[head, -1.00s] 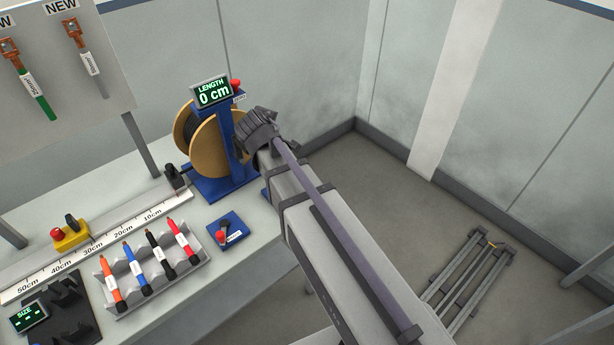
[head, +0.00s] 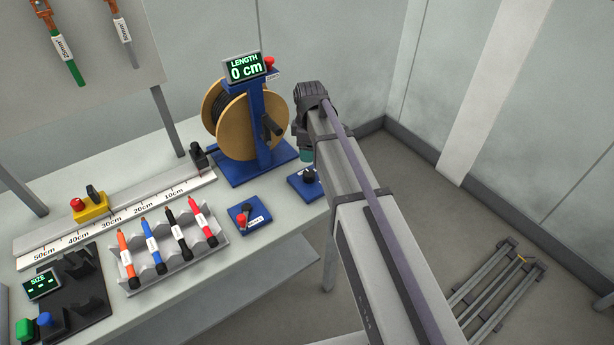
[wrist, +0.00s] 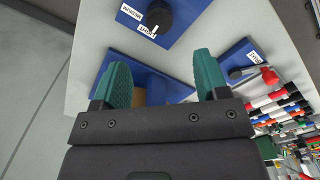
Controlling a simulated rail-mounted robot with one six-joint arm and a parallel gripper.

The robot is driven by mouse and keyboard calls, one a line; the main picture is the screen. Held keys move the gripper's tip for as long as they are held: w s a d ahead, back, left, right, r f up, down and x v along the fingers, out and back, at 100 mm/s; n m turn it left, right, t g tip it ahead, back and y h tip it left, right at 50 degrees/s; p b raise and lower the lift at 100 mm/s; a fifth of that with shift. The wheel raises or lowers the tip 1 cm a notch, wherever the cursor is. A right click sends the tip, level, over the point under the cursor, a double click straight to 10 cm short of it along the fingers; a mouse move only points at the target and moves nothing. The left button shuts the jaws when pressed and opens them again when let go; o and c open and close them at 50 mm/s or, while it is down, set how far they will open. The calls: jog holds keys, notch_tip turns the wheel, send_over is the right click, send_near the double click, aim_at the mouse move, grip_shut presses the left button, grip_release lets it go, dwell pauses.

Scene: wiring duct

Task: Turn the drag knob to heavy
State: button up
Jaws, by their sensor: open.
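The drag knob (wrist: 159,17) is a round black knob on a blue plate (wrist: 180,12), at the top of the wrist view. A white mark on it points at the lower label, which seems to read LIGHT; another label reads MEDIUM. No heavy label can be made out. In the head view the knob (head: 310,176) is on its blue plate (head: 297,184) at the table's right edge, beside my arm. My gripper (wrist: 163,80) is open, its green fingers apart and empty, not around the knob. In the head view only a green bit of my gripper (head: 306,154) shows.
The blue reel stand (head: 233,174) with a wooden cable spool (head: 228,122) and a crank (head: 270,127) stands close left of my gripper. A second blue plate with a red-tipped lever (head: 242,218) lies left of the knob.

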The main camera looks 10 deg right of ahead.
aim_at(309, 172)
notch_tip(309, 172, down, 11)
jog(key=b, duration=1)
jog(key=shift+b, duration=0.35)
jog(key=shift+r, duration=0.15)
jog(key=shift+c, duration=0.3)
jog(key=c, duration=0.9)
